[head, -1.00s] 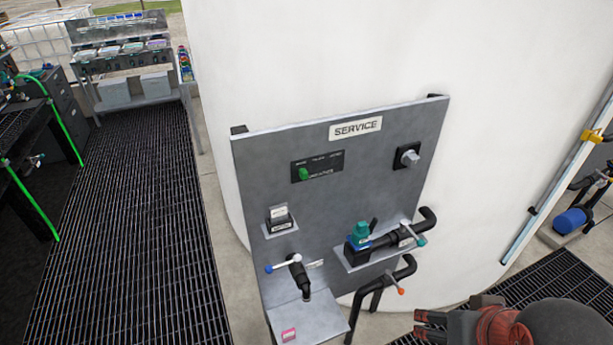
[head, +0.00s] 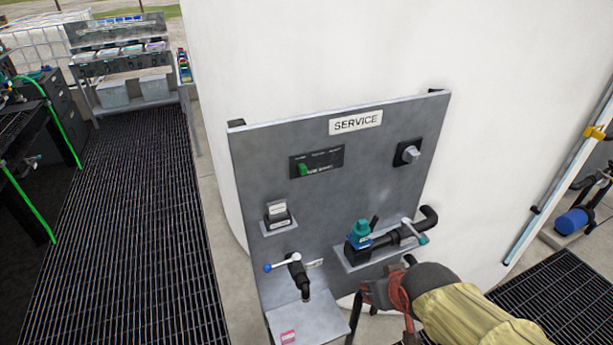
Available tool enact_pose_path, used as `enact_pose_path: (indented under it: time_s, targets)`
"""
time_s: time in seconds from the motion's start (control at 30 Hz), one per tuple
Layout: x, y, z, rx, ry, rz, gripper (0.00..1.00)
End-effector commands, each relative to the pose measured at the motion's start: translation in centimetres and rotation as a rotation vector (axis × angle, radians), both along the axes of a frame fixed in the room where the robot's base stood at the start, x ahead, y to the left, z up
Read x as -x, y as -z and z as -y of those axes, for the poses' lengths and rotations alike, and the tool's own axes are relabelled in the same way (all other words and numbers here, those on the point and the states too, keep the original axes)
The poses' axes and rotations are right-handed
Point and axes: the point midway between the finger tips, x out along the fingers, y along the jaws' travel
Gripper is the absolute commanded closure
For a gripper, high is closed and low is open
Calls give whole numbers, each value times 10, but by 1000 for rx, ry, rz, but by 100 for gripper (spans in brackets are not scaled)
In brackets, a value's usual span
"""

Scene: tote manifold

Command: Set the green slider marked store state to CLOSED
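The green slider (head: 303,170) sits at the left end of a black label plate (head: 325,161) on the grey service panel (head: 290,140). Small words run along the plate's top edge and under the slot, too small to read. My gripper (head: 364,293) is at the lower right of the panel, well below and to the right of the slider and apart from it. It hides part of the lower bent pipe. Its fingers blend with the dark pipework, so their opening is unclear.
A black-based rotary knob (head: 408,154) is at the panel's upper right. A teal-topped valve (head: 361,234) with a pipe and handle juts out below the slider. A blue-tipped lever (head: 281,265) and a small shelf (head: 307,322) stick out lower left. The panel between knob and plate is bare.

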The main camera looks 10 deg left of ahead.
Motion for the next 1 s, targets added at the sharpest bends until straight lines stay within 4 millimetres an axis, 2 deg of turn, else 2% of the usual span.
enact_pose_path:
  time_s: [0.03, 0.1, 0.2, 0.3, 0.4, 0.53, 0.63, 0.8, 1.0]
  targets:
    - [-18, 9, -15, -11, -29, 47, 68]
    - [-46, 12, -37, -42, -69, 137, 68]
    - [-81, 7, -70, -102, -123, 278, 68]
    - [-110, -11, -101, -180, -170, 429, 68]
    - [-131, -44, -124, -266, -205, 583, 68]
    - [-143, -99, -144, -371, -243, 762, 68]
    - [-143, -127, -152, -429, -262, 850, 68]
    - [-144, -145, -157, -473, -267, 902, 68]
    - [-164, -144, -169, -475, -264, 900, 68]
